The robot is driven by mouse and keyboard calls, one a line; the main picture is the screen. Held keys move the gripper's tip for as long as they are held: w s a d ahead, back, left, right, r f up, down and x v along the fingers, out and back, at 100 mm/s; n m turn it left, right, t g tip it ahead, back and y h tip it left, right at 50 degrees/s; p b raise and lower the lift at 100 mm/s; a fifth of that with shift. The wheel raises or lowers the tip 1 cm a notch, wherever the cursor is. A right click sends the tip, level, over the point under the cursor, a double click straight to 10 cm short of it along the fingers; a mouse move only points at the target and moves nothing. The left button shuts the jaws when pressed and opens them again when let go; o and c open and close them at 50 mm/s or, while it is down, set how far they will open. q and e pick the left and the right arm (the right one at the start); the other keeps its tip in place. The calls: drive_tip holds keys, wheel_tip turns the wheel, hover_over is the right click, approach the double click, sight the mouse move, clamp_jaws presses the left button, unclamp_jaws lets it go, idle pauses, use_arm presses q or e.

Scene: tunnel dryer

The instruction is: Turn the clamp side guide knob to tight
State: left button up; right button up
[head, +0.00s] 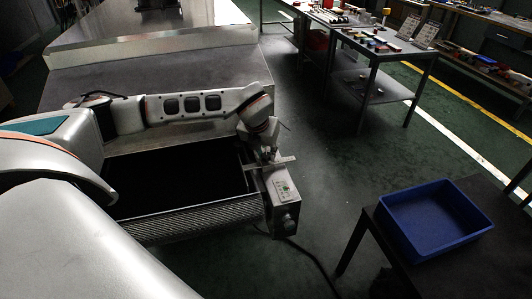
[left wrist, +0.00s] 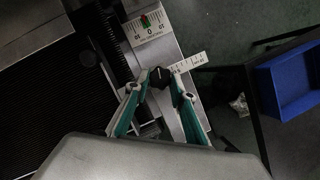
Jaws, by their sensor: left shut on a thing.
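The clamp side guide knob (left wrist: 159,77) is a small dark knob with a light line on top, seen in the left wrist view. My left gripper (left wrist: 160,79) has its two teal-backed fingers on either side of it, shut on it. In the head view my left gripper (head: 268,152) points down at the side guide at the right end of the dryer's dark belt, and hides the knob. A white ruled bar (left wrist: 188,62) sticks out beside the knob to the right. My right gripper is in neither view.
A white scale plate (left wrist: 150,27) with a zero mark lies beyond the knob. A grey control box (head: 283,190) with a green button stands just below my left gripper. A blue bin (head: 436,218) sits on a dark table at right. A tool bench (head: 375,45) stands behind.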

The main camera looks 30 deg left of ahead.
use_arm(q)
drive_tip(key=m, duration=0.1)
drive_tip(key=m+h, duration=0.1)
drive_tip(key=m, duration=0.1)
drive_tip(key=shift+a+m+h, duration=0.25)
drive_tip(key=shift+m+h, duration=0.05)
drive_tip(key=m+h+p, duration=0.1)
drive_tip(key=m, duration=0.2)
drive_tip(key=shift+a+m, duration=0.1)
drive_tip(key=shift+m, duration=0.2)
drive_tip(key=m+h, duration=0.1)
drive_tip(key=m, duration=0.1)
drive_tip(key=m+g+p, duration=0.1)
drive_tip(key=m, duration=0.1)
drive_tip(key=shift+w+a+h, duration=0.15)
drive_tip(key=shift+h, duration=0.25)
drive_tip(key=shift+w+m+g+h+p, duration=0.1)
drive_tip(key=shift+m+g+h+p, duration=0.45)
drive_tip(key=shift+m, duration=1.45)
drive_tip(key=o, duration=1.1)
drive_tip(key=shift+a, duration=0.1)
